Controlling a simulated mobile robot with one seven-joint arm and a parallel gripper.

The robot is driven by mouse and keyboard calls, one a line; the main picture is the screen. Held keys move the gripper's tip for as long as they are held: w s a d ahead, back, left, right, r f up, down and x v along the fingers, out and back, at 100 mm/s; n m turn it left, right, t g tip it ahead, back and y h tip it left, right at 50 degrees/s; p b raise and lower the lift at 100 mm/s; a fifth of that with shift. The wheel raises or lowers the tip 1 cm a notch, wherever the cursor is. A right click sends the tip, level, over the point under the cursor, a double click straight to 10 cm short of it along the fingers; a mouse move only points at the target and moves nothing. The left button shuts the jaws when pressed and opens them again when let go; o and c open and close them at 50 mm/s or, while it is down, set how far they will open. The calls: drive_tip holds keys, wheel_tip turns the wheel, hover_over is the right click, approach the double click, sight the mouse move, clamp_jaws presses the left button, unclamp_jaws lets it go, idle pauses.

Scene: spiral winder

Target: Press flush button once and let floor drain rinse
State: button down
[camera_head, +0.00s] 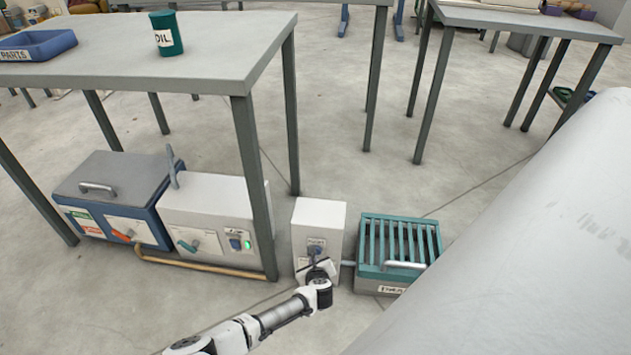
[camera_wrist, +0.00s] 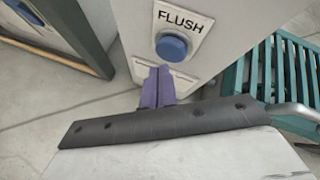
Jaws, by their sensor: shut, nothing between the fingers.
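The flush button is a round blue knob (camera_wrist: 172,47) under a "FLUSH" label on the front of a white box (camera_head: 320,218). In the head view it is partly hidden behind my gripper. My gripper (camera_wrist: 158,72) is shut and empty, its purple fingertips just below the button in the wrist view. Whether they touch the box cannot be told. The floor drain is a teal slatted grate (camera_head: 398,240) with a metal handle, right of the white box and joined to it by a short pipe. No water is visible at the grate.
A table leg (camera_head: 255,190) stands close left of the flush box. A white unit with a green light (camera_head: 205,215) and a blue lidded box (camera_head: 115,195) sit under the grey table (camera_head: 215,40). A large pale surface (camera_head: 520,230) fills the right side.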

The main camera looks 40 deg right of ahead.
idle(0.3)
drive_tip(key=shift+w+d, duration=0.25)
drive_tip(key=shift+d, duration=0.1)
drive_tip(key=shift+w+d, duration=0.3)
idle(0.7)
drive_tip(key=shift+a, duration=0.1)
drive_tip(key=shift+s+a+p, duration=0.55)
drive_tip(key=shift+p, duration=0.2)
drive_tip(key=s+a+p, duration=0.3)
drive_tip(key=shift+s+a+p, duration=0.15)
drive_tip(key=shift+a+p, duration=0.15)
drive_tip(key=shift+a, duration=0.1)
